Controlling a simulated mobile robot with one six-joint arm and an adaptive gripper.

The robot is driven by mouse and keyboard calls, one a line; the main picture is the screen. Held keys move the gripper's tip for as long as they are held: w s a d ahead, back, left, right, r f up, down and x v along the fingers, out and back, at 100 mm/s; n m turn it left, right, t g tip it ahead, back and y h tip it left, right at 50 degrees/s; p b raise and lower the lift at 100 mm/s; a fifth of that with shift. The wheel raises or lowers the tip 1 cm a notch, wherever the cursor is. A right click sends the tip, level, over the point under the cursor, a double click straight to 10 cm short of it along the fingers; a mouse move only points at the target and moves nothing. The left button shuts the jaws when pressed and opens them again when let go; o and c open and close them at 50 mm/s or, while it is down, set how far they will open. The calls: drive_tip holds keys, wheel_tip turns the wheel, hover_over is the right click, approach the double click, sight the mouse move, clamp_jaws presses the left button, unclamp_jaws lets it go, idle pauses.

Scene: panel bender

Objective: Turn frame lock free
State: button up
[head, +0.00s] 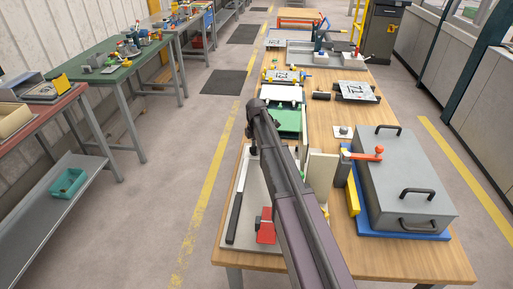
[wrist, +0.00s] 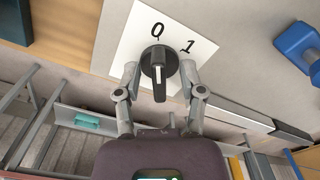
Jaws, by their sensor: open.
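In the wrist view a black rotary knob (wrist: 158,58) sits on a white plate (wrist: 120,45) marked 0 and 1. The 0 is above the knob and the 1 is to its upper right. The knob's bar with a pale stripe points down in the picture, toward my palm. My gripper (wrist: 159,75) is open, with one finger on each side of the knob. Gaps show between both fingers and the bar. In the head view my arm covers this spot, so I cannot make out the knob there.
In the wrist view a blue part (wrist: 297,42) stands at the upper right. In the head view a grey lidded box (head: 400,185) with black handles and an orange-knobbed lever (head: 365,156) stand right of my arm. A red block (head: 266,228) and a black-gripped bar (head: 235,210) lie left of it.

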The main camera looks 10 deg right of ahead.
drive_tip(key=shift+m, duration=0.5)
